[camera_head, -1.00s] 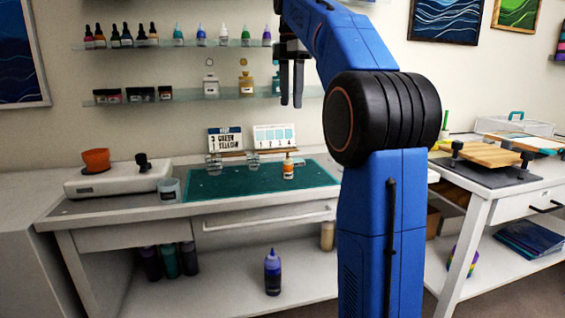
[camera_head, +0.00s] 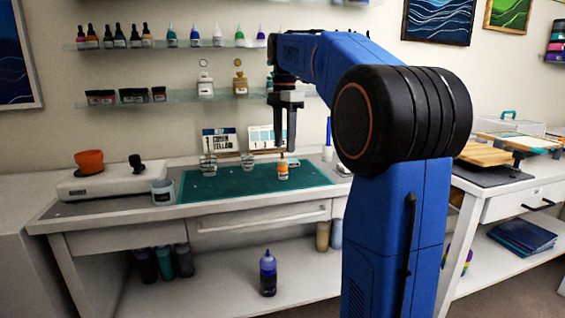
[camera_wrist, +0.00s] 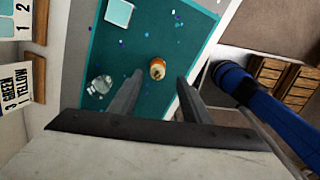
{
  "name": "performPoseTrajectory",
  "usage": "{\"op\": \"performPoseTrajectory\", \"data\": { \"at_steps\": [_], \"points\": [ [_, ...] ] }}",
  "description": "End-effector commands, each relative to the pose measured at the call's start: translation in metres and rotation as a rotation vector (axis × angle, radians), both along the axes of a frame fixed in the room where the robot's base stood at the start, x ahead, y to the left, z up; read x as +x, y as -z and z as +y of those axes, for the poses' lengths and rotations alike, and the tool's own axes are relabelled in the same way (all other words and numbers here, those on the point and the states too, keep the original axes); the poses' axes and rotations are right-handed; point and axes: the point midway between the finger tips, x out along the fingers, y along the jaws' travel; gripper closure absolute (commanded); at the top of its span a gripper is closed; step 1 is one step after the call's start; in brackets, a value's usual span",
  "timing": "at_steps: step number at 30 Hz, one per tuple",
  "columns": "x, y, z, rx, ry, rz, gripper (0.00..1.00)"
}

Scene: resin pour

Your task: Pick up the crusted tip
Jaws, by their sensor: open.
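A small bottle with an orange and white label (camera_head: 283,171) stands upright on the green mat (camera_head: 225,183). In the wrist view the bottle (camera_wrist: 157,68) shows from above, with an orange top. Its tip is too small to tell whether it is crusted, and I see no separate loose tip. My gripper (camera_head: 284,150) points down just above the bottle in the head view. In the wrist view my gripper (camera_wrist: 160,77) is open and empty, and the bottle appears between its fingertips. I cannot tell the exact gap in height.
Clear cups (camera_head: 208,166) stand at the mat's back left, one also in the wrist view (camera_wrist: 100,86). Sign cards (camera_head: 220,140) stand behind. The mat's front is clear.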

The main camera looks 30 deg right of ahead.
Motion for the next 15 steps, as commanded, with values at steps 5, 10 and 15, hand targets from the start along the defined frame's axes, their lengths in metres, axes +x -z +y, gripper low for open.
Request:
{"op": "performPoseTrajectory", "data": {
  "at_steps": [5, 10, 15],
  "points": [
    [0.005, 0.025, 0.002, 0.001, -0.001, 0.003, 0.56],
    [0.005, 0.041, 0.001, 0.001, 0.000, 0.002, 0.56],
    [0.005, 0.044, 0.001, 0.000, 0.000, 0.000, 0.56]
  ]
}}
